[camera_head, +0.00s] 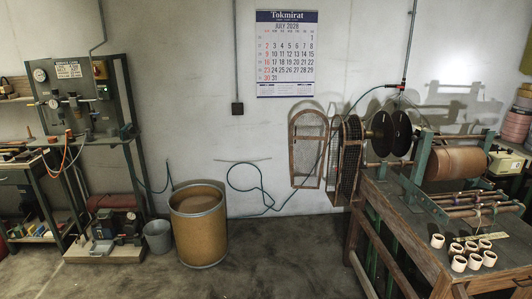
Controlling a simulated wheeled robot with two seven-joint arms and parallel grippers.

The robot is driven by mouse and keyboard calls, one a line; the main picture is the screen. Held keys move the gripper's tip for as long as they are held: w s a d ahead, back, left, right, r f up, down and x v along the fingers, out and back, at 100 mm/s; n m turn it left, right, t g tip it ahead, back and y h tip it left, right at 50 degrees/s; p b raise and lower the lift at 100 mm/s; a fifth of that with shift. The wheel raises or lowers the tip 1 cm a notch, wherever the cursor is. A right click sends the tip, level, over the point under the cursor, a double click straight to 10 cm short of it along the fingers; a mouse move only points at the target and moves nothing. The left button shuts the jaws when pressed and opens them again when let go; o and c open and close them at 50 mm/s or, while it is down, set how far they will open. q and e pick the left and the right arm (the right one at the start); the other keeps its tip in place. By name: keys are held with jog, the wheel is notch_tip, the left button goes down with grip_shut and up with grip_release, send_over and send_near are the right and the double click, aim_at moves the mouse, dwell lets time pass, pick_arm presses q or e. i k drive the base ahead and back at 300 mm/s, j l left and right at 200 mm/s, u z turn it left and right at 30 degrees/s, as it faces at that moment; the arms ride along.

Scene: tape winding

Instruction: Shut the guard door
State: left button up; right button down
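A wire-mesh guard with a rounded top (345,162) stands at the left end of the winding machine (452,163), in front of the black discs. A second arched frame with mesh (308,150), brownish and flat, shows just left of it near the wall. It looks like the guard door standing open, out to the left of the guard. I cannot tell how the two are joined. Neither of my grippers is in view.
The machine stands on a wooden bench (398,222) with several small pale rolls (459,263) at its front. A fibre drum (198,225) and grey bucket (158,237) stand left. A green hose (262,196) hangs by the wall. The floor between drum and bench is clear.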

aim_at(308, 151)
jog(key=i+j+z, duration=0.25)
jog(key=i+j, duration=1.25)
